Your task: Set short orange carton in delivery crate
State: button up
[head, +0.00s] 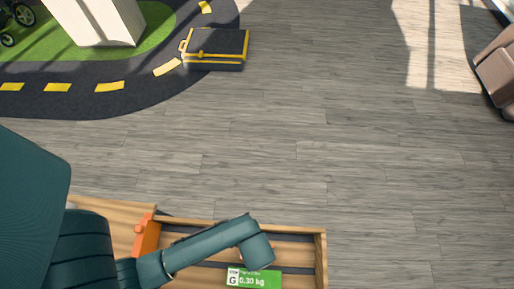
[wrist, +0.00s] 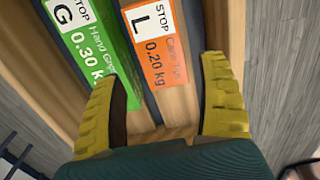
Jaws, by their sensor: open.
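An orange carton (wrist: 158,45) labelled L, 0.20 kg, lies in a slot of a wooden holder in the wrist view. My gripper (wrist: 166,88) is open, with its yellow fingers apart at the near end of that carton, one on each side; I cannot tell whether they touch it. In the head view my arm hides the gripper. An orange block (head: 147,236) shows at the left of the wooden holder (head: 321,262) there; I cannot tell whether it is the same carton. No thing is clearly identifiable as the delivery crate.
A green carton (wrist: 92,50) labelled G, 0.30 kg, lies in the slot beside the orange one; a green label also shows in the head view (head: 262,280). A dark box with yellow edges (head: 215,50) stands on the floor far off. The plank floor between is clear.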

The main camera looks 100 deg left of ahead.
notch_tip(320, 180, up, 4)
jog(key=shift+f, duration=0.15)
jog(key=w+a+r+t+y, duration=0.2)
jog(key=w+a+r+t, duration=0.15)
jog(key=w+r, duration=0.55)
jog(key=w+d+r+t+y, duration=0.15)
jog(key=w+r+t, duration=0.25)
jog(key=w+r, duration=0.55)
jog(key=w+d+r+t+h, duration=0.1)
jog(key=w+d+r+t, duration=0.1)
jog(key=w+r+t, duration=0.55)
jog(key=d+r+t+h, duration=0.1)
jog(key=d+r, duration=0.3)
jog(key=r, duration=0.7)
jog(key=s+d+r+t+h, duration=0.1)
jog(key=d+r+t, duration=0.2)
jog(key=r, duration=0.8)
jog(key=d+r+m+t+h, duration=0.1)
jog(key=d+r+t, duration=0.2)
jog(key=r, duration=0.9)
jog(key=shift+s+d, duration=0.4)
jog(key=shift+d, duration=0.65)
